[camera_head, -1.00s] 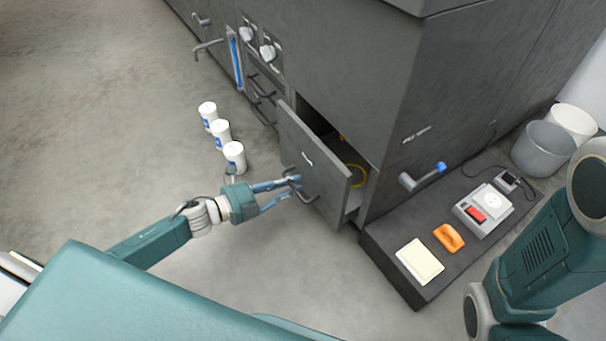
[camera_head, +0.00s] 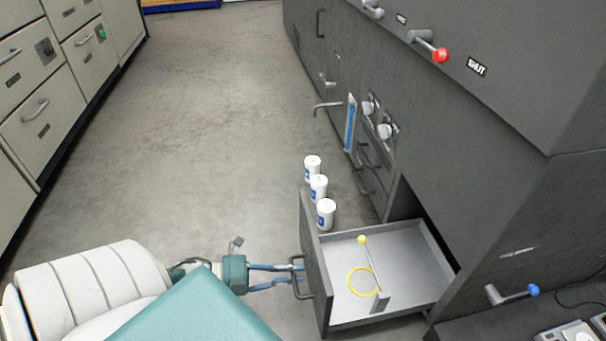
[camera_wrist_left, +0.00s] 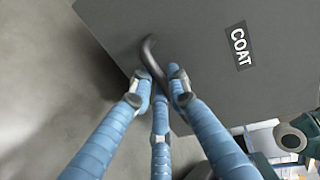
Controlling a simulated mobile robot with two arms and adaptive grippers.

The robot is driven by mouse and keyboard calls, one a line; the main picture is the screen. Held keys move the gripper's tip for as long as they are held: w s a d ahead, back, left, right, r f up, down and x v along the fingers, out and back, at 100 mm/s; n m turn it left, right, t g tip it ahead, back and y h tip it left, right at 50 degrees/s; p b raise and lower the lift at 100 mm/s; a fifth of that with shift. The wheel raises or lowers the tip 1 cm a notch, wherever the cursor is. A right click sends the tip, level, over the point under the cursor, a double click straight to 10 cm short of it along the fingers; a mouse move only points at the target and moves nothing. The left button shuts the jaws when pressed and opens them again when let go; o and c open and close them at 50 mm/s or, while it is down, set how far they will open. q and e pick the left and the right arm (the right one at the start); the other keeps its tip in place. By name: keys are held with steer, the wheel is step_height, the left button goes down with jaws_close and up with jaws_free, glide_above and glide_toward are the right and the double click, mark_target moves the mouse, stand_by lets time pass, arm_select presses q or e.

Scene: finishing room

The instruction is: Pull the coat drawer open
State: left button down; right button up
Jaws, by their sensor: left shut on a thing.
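The coat drawer (camera_head: 396,316) stands well out of the dark grey cabinet, its light interior showing. A yellow ring (camera_head: 363,282) and a rod with a yellow knob (camera_head: 368,255) are inside it. My left gripper (camera_head: 300,276) is shut on the dark curved handle (camera_head: 298,290) on the drawer's front. In the left wrist view the blue fingers (camera_wrist_left: 161,88) close around the handle (camera_wrist_left: 152,58), beside the COAT label (camera_wrist_left: 240,46). My right gripper is not in view in the head view.
A blue-knobbed lever (camera_head: 515,294) and a red-knobbed lever (camera_head: 430,46) stick out of the cabinet (camera_head: 480,180). Pale drawers (camera_head: 40,110) line the left side. The floor (camera_head: 200,120) between is clear.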

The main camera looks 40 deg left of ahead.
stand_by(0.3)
arm_select(q)
steer(key=c, duration=1.8)
jaws_free()
steer(key=shift+d, duration=0.1)
steer(key=shift+o, duration=0.2)
steer(key=shift+s, duration=0.1)
steer(key=v, duration=1.2)
